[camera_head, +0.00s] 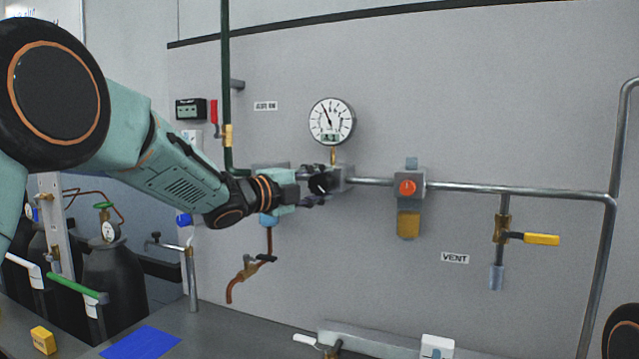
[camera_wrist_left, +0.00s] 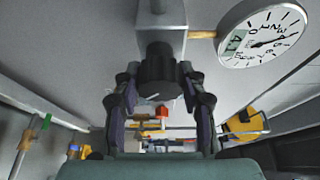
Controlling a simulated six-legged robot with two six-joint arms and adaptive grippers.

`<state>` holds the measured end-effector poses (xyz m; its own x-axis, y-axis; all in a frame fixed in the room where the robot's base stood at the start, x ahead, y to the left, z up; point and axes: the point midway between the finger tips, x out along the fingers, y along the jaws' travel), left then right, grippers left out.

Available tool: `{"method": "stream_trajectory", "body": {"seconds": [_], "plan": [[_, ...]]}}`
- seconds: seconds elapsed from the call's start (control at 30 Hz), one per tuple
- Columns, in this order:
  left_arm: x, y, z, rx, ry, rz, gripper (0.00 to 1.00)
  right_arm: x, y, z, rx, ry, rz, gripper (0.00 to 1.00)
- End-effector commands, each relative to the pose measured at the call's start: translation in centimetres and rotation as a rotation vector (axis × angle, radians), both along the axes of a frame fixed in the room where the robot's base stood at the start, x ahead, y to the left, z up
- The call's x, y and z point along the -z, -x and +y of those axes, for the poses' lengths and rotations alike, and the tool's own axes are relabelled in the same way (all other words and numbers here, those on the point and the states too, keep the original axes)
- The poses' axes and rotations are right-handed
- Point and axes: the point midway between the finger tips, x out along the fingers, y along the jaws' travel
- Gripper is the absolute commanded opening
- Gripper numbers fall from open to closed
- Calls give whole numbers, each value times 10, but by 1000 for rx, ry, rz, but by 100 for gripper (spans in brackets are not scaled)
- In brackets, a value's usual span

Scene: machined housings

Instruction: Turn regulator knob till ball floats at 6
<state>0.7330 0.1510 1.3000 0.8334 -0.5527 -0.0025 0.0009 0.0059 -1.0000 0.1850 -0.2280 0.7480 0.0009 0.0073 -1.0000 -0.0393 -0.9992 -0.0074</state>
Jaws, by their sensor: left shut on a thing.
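The black regulator knob (camera_head: 321,184) sits on a grey block on the wall pipe, below a round white gauge (camera_head: 332,121). My left gripper (camera_head: 310,187) reaches it from the left, shut on the knob. In the left wrist view the knob (camera_wrist_left: 157,72) stands between the two fingers of the left gripper (camera_wrist_left: 160,104), with a short white mark on its face. The gauge (camera_wrist_left: 262,35) shows at upper right there, its needle visible. I cannot make out a floating ball in either view. My right gripper is not in view.
An orange-red knob (camera_head: 407,187) above an amber bowl (camera_head: 408,224) is farther right along the pipe. A yellow-handled valve (camera_head: 541,239) hangs near the VENT label (camera_head: 455,258). A copper spout (camera_head: 241,277) is below my left gripper. Dark cylinders (camera_head: 115,285) stand lower left.

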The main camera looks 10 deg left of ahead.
Motion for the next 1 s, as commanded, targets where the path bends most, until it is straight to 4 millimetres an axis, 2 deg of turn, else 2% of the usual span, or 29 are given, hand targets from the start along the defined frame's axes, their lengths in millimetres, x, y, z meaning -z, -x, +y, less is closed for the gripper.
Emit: {"method": "stream_trajectory", "body": {"seconds": [0.33, 0.87, 0.9, 1.0], "plan": [[-2, 0, 0, -2, -120, -26, 10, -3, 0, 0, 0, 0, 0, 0], [-2, 0, 0, -2, -138, -30, 10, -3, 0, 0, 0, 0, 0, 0], [-2, 0, 0, -2, -138, -30, 44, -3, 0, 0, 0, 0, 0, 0], [-2, 0, 0, -2, -137, -30, 53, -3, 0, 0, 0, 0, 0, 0]]}}
